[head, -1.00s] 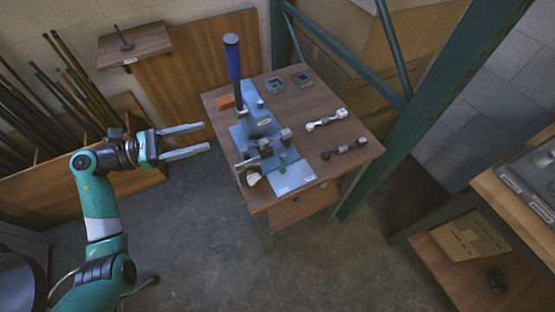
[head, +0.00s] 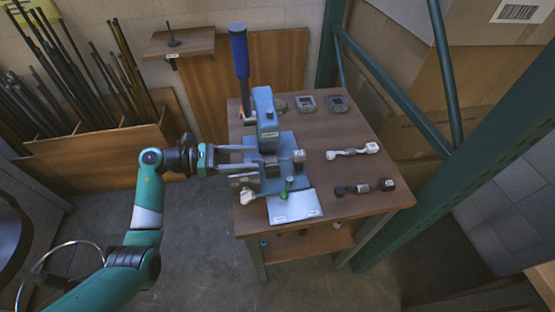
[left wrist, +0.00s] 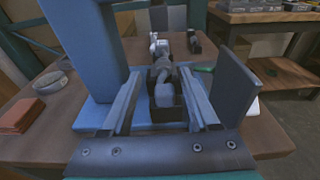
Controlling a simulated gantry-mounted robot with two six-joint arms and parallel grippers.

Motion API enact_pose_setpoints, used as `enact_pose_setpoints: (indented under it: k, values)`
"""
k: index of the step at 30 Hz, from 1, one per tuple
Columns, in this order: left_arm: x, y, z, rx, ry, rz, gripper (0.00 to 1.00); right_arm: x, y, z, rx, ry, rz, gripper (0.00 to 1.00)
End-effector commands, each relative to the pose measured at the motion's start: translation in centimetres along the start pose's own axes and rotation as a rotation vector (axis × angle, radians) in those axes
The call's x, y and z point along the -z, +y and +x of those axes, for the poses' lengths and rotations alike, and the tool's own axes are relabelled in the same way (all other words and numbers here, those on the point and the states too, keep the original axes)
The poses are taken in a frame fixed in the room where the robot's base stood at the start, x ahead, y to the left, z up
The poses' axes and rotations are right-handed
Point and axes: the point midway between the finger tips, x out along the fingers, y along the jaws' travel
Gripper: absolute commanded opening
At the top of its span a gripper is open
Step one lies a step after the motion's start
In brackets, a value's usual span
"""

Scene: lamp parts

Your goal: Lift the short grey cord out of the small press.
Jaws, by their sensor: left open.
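The small press (head: 264,108) is blue with a tall dark blue lever (head: 240,55) and stands on the table. My left gripper (head: 257,160) is open, its fingers reaching in from the left beside the press's front part. In the left wrist view, the short grey cord (left wrist: 162,72) sits in the press between my two open fingers (left wrist: 162,85), a grey-blue block-like end nearest me. The fingers look apart from it on both sides. In the head view the cord is small and partly hidden by the press and fingers. My right gripper is not in view.
A white cord (head: 352,152) and a dark cord (head: 365,188) lie on the table right of the press. A green rack post stands right.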

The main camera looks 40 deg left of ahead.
Motion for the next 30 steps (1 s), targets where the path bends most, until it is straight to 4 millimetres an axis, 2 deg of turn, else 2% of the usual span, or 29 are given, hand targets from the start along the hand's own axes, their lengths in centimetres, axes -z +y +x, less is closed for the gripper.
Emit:
enact_pose_setpoints:
  k: [9,17,20,27,28,30]
  values:
    - [0.0,-0.5,4.6,0.004,-0.001,0.002,0.61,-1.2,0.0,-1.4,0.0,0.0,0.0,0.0]
    - [-0.2,-0.4,5.1,0.001,0.0,0.0,0.61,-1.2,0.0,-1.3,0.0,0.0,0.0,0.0]
    - [-0.2,-0.4,5.1,0.001,0.0,0.0,0.47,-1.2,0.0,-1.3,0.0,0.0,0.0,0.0]
    - [-0.2,-0.4,5.1,0.001,-0.001,0.0,0.04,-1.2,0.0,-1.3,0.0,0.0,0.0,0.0]
    - [-0.2,-0.4,5.1,0.001,-0.001,0.0,0.0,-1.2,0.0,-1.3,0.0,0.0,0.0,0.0]
    - [-0.2,-0.4,5.1,0.001,0.0,0.0,0.0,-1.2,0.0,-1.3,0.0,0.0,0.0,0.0]
